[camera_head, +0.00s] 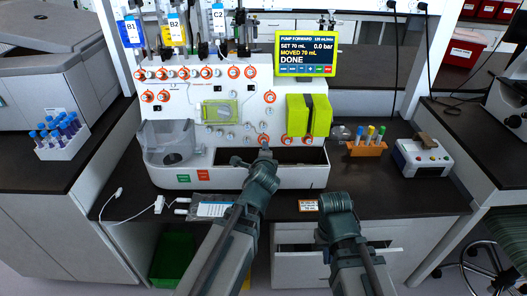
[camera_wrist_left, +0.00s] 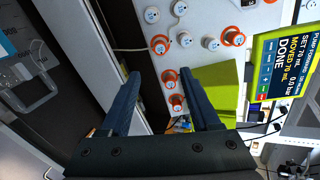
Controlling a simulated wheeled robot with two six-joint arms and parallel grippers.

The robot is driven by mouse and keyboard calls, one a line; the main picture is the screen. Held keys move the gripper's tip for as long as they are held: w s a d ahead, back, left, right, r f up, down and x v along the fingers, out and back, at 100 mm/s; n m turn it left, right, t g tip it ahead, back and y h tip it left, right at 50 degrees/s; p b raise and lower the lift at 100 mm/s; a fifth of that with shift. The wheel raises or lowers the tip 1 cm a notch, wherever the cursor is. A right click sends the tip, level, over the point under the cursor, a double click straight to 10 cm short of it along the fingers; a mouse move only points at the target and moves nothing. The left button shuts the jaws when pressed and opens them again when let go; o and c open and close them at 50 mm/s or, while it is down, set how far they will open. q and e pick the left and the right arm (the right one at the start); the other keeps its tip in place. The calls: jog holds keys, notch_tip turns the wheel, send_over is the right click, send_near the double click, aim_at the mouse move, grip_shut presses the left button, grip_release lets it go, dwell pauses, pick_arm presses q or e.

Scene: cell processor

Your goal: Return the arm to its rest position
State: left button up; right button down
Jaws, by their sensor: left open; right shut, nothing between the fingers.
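My left arm (camera_head: 232,230) reaches up from the bottom of the head view to the front of the cell processor (camera_head: 215,175). In the left wrist view my left gripper (camera_wrist_left: 159,76) is open and empty. Its two dark blue fingers stand apart in front of the processor's white panel with orange-ringed ports. My right arm (camera_head: 350,245) is bent at the front edge of the counter. My right gripper (camera_head: 322,238) is small and partly hidden by the arm; it looks shut with nothing in it.
The pump screen (camera_head: 306,54) reads DONE. A tube rack (camera_head: 367,148) and a small device (camera_head: 421,158) stand on the counter at right. A flat bag (camera_head: 212,206) lies at the front edge.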

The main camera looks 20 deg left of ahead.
dwell(0.3)
pick_arm(q)
jog(key=s+d+f+n+g, duration=0.4)
jog(key=s, duration=0.3)
jog(key=s+d+f+n+g+h, duration=0.1)
jog(key=s+d+f+n+g, duration=0.3)
jog(key=s, duration=0.4)
jog(key=s+d+f+n+g+h, duration=0.1)
jog(key=s+d+f+n+g, duration=0.3)
jog(key=s, duration=0.4)
jog(key=shift+s+d+f+n+g+p, duration=0.2)
jog(key=shift+d+n+g+p, duration=0.25)
jog(key=shift+d+n+g, duration=0.2)
